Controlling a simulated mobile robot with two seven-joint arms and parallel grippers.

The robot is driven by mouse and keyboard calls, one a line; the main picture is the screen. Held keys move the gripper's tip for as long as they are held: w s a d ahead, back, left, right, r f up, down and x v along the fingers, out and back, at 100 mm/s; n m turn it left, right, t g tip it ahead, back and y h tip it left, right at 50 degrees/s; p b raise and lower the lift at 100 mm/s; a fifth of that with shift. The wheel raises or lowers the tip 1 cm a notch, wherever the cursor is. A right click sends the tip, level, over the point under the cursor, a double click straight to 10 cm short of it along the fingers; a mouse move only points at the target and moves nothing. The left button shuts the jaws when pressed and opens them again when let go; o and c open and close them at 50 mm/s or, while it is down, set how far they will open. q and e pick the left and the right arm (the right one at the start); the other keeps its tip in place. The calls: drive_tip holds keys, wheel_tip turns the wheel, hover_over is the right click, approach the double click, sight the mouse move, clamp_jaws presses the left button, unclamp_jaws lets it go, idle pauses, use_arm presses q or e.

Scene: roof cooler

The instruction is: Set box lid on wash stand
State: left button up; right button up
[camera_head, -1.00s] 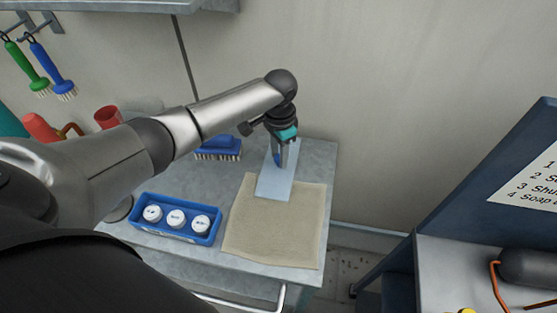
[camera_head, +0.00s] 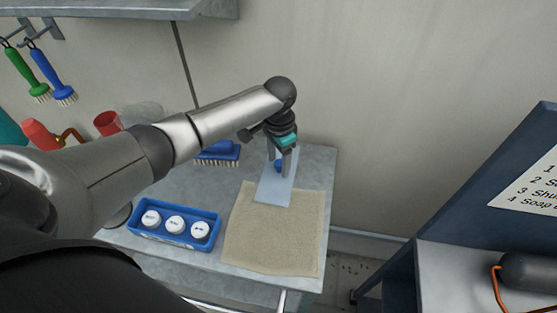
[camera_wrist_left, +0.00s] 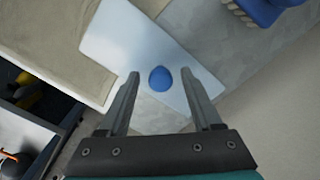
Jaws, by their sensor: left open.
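The box lid (camera_head: 274,190) is a pale blue-white flat rectangle with a round blue knob. It lies on the wash stand (camera_head: 325,172), its near end over a beige cloth (camera_head: 270,240). My left gripper (camera_head: 280,172) is open above the lid, its fingers on either side of the knob. In the left wrist view, the lid (camera_wrist_left: 115,45) and its knob (camera_wrist_left: 160,78) show between the open fingers (camera_wrist_left: 160,85), which do not touch the knob. My right gripper is not in view.
A blue tray (camera_head: 142,229) with three white round-topped items stands at the stand's front left. A blue brush (camera_head: 218,152) lies behind it. Red cups (camera_head: 107,123) are at the back left. A wall rises behind; a dark blue unit (camera_head: 470,195) stands to the right.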

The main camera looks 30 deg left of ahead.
sight(279, 163)
use_arm(q)
wheel_tip(279, 163, up, 12)
drive_tip(key=p, duration=0.2)
drive_tip(key=shift+r, duration=0.15)
